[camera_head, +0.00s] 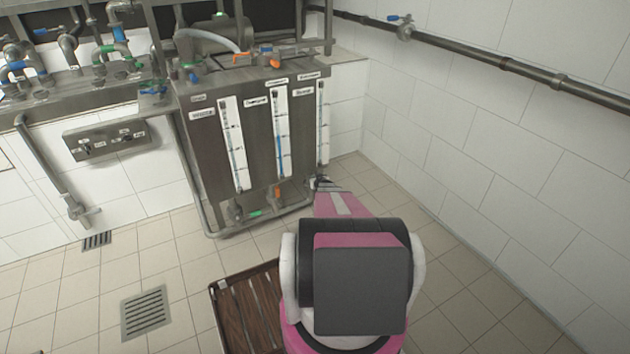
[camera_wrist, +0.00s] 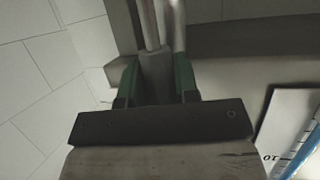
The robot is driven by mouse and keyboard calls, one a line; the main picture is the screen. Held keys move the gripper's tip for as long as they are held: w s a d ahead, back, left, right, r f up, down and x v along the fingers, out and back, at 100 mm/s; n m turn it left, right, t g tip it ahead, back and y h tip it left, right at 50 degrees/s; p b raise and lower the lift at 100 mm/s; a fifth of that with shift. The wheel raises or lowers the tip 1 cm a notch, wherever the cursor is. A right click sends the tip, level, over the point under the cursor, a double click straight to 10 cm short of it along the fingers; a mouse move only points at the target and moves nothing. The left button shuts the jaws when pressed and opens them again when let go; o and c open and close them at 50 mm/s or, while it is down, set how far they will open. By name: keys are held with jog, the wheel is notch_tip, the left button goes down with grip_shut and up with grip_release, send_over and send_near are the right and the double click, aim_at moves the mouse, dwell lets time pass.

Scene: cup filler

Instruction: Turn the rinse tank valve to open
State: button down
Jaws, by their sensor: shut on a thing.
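The steel tank unit (camera_head: 208,150) stands against the back wall with three level gauges on its front. My gripper (camera_head: 319,183) reaches down to the unit's lower right corner, below the right gauge (camera_head: 322,125). In the wrist view my gripper (camera_wrist: 156,76) has its green-padded fingers shut on a grey part, which I take to be the rinse tank valve's handle (camera_wrist: 155,72). Pipes run away beyond it. In the head view my arm and gripper mostly hide this valve, so its turn angle cannot be told. The gauge labels are too small to read surely.
A valve with a green handle (camera_head: 256,213) and one with an orange handle (camera_head: 277,191) sit low on the unit, left of my gripper. A tiled wall (camera_head: 500,160) stands close on the right. A brown slatted thing (camera_head: 246,312) lies on the floor beside me.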

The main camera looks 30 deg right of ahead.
jog(key=shift+a, duration=0.1)
jog(key=c, duration=0.9)
grip_release()
jog(key=shift+o, duration=0.2)
jog(key=shift+s, duration=0.1)
jog(key=v, duration=1)
jog(key=shift+s+r, duration=0.2)
jog(key=shift+s, duration=0.1)
